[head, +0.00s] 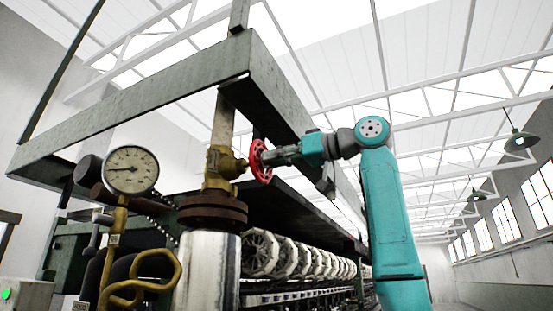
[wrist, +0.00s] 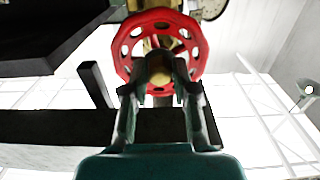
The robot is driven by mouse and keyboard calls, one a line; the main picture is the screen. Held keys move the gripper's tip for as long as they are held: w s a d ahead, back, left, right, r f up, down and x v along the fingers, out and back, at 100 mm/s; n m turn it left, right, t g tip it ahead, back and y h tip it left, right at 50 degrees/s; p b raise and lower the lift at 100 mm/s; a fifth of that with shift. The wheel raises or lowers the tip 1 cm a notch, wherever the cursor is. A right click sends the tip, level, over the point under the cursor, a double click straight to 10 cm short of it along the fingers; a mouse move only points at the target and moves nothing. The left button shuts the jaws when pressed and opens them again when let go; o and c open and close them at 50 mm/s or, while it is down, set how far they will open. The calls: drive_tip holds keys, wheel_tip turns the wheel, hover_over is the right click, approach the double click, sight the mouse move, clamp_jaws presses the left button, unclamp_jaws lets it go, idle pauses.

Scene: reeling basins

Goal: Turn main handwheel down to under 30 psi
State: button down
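The red handwheel (head: 259,161) stands upright on the side of a brass valve (head: 219,166), facing right. In the wrist view the handwheel (wrist: 202,45) is straight ahead, with round holes in its rim. My gripper (head: 272,157) is right at the wheel's face. In the wrist view the two fingers of my gripper (wrist: 158,92) are apart, one on each side of the hub's line, overlapping the lower wheel. I cannot tell whether they touch it. The round pressure gauge (head: 130,171) is left of the valve. Its needle points roughly left; the figures are too small to read.
A dark green beam frame (head: 130,103) runs above and behind the valve. A flanged silver column (head: 207,270) is below it. Yellow pipework (head: 140,285) stands at lower left. A long row of reels (head: 262,252) recedes behind. The right side is open.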

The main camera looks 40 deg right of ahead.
drive_tip(key=n, duration=1.2)
drive_tip(key=c, duration=1)
unclamp_jaws()
drive_tip(key=shift+c, duration=0.2)
drive_tip(key=v, duration=0.7)
